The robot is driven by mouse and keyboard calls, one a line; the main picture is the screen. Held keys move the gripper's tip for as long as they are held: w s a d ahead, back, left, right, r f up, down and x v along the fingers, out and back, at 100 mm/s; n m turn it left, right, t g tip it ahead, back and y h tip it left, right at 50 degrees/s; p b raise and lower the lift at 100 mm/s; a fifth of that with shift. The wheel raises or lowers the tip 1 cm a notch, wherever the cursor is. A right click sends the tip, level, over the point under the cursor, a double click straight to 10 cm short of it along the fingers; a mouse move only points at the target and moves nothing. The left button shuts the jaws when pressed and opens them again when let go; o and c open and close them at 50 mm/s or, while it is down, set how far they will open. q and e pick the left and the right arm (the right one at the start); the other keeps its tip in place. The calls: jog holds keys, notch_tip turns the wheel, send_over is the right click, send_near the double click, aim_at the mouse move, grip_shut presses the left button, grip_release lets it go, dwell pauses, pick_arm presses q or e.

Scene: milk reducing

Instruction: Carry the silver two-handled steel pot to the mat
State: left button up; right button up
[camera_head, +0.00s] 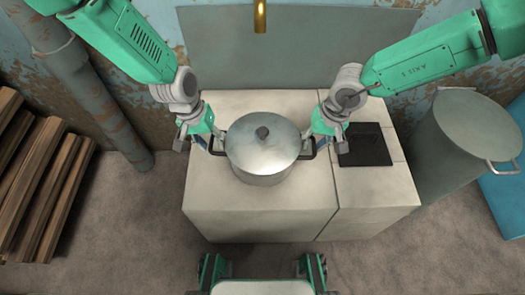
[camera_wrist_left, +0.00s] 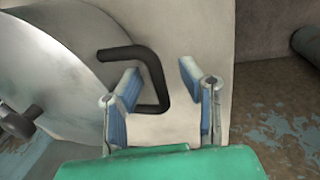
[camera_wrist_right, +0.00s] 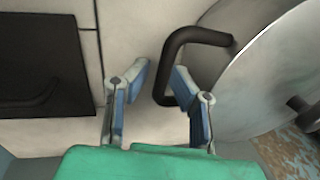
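The silver steel pot (camera_head: 262,150), with its lid on and a dark handle on each side, stands on the left part of the pale counter (camera_head: 260,222). The black mat (camera_head: 364,146) lies on the counter to the right of the pot. My left gripper (camera_head: 208,148) is at the pot's left handle; in the left wrist view its blue-padded fingers (camera_wrist_left: 163,90) are open, with the black handle (camera_wrist_left: 150,75) by one finger. My right gripper (camera_head: 317,150) is at the right handle; in the right wrist view its fingers (camera_wrist_right: 158,85) are open around part of the handle (camera_wrist_right: 175,65).
A large grey-green bin (camera_head: 465,145) with a metal handle stands right of the counter. Stacked wooden planks (camera_head: 45,185) and a rusty pipe (camera_head: 100,100) are at the left. A brass spout (camera_head: 260,16) hangs above the back of the counter. The counter's front is clear.

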pick_arm(q)
grip_shut()
pick_arm(e)
grip_shut()
pick_arm(q)
jog(key=shift+r, duration=0.15)
pick_arm(e)
jog(key=shift+w+r, duration=0.1)
jog(key=shift+r, duration=0.1)
